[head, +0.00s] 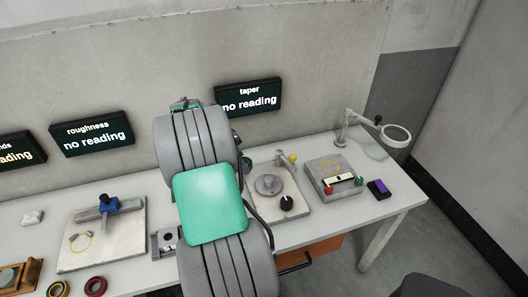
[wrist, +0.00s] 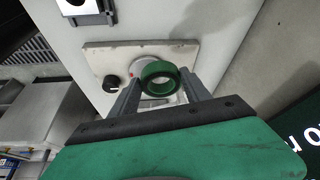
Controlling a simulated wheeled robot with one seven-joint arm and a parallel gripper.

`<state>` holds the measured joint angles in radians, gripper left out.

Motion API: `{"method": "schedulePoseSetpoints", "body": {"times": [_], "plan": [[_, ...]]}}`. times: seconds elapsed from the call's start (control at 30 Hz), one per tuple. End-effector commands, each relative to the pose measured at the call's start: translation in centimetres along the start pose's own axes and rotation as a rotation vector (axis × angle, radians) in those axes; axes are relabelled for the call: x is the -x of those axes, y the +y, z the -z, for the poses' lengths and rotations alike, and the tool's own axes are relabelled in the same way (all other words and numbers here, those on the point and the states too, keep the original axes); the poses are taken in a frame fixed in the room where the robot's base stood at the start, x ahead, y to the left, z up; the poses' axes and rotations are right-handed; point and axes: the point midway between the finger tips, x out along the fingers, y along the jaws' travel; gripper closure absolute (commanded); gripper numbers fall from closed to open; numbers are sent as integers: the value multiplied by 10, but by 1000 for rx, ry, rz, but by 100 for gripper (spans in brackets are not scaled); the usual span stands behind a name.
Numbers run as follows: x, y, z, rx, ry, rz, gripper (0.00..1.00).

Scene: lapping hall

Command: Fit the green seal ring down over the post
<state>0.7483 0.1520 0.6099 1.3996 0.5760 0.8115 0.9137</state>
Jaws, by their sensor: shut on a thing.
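The green seal ring (wrist: 146,76) is gripped between the two fingers of my gripper (wrist: 158,84) in the wrist view. It is seen over a pale plate (wrist: 98,56) that carries a round grey disc and a black knob (wrist: 110,85). In the head view this plate seems to be the one under the taper display, with a grey disc and short raised centre (head: 267,184), which may be the post. In the wrist view the ring hides most of the disc. I cannot tell the gap between ring and post.
A plate with a blue clamp (head: 122,205) stands left, beside a red ring (head: 95,286) and a yellow ring (head: 58,289). A grey block (head: 331,170) with coloured knobs, a purple-topped box (head: 379,189) and a magnifier (head: 396,135) stand right. Displays (head: 248,97) line the wall.

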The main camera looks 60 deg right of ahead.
Motion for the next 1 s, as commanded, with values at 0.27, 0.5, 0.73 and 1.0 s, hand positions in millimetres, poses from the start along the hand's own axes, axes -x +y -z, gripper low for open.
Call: {"method": "schedulePoseSetpoints", "body": {"times": [0.27, 0.5, 0.73, 1.0], "plan": [[-37, 35, 71, -355, -1, -146, 87], [-48, 37, 70, -370, -1, -152, 87], [-66, 37, 61, -368, -2, -153, 87], [-88, 36, 52, -367, -1, -150, 87]]}}
